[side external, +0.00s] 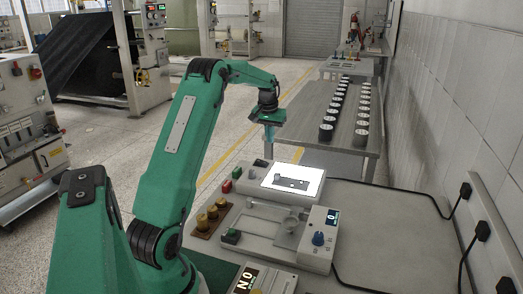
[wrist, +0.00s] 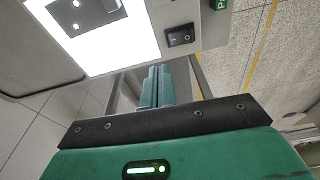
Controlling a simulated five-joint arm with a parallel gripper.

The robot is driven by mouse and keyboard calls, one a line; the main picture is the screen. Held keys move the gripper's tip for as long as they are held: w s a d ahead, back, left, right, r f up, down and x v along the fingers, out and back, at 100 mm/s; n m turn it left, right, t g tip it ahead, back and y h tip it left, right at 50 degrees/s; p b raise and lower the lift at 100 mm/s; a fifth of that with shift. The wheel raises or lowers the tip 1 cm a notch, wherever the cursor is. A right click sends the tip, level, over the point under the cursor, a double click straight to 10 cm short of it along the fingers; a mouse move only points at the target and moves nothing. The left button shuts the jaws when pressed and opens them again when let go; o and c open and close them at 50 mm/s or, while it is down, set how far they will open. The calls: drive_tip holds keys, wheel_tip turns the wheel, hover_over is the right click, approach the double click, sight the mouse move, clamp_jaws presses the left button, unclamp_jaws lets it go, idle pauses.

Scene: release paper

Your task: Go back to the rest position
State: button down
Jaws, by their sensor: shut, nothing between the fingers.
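My gripper (side external: 270,130) is at the end of my green arm, raised in the air behind the bench machine. It points down, with its fingers small in the side view. In the wrist view my gripper (wrist: 157,72) shows two teal fingers side by side, shut with nothing between them. The fingers are apart from the grey machine (side external: 252,247), which has a bright lit panel (side external: 309,177) with a dark shape on it. The lit panel also shows in the wrist view (wrist: 131,55), at the upper left, beside a black rocker switch (wrist: 180,36).
Brass-coloured weights (side external: 202,222) stand left of the machine. A control box with a blue knob (side external: 319,239) is at its right. A table (side external: 310,117) behind holds rows of dark cylinders (side external: 326,132). Black cables (side external: 433,196) run to the wall. Open floor lies left of my gripper.

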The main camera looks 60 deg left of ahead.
drive_tip(key=s+d+r+m+t, duration=0.1)
drive_tip(key=d+r, duration=0.3)
drive_tip(key=d, duration=0.4)
drive_tip(key=s+d+r+m, duration=0.2)
drive_tip(key=d+r, duration=0.2)
drive_tip(key=d, duration=0.3)
drive_tip(key=s+d+r+m+t, duration=0.1)
drive_tip(key=d+r, duration=0.3)
drive_tip(key=d, duration=0.4)
drive_tip(key=s+d+f+m+t+h, duration=0.1)
drive_tip(key=s+d+m, duration=0.3)
drive_tip(key=s+d, duration=1.2)
drive_tip(key=shift+s+d+f+t, duration=0.2)
drive_tip(key=shift+s+f+t, duration=0.45)
drive_tip(key=shift+s, duration=0.2)
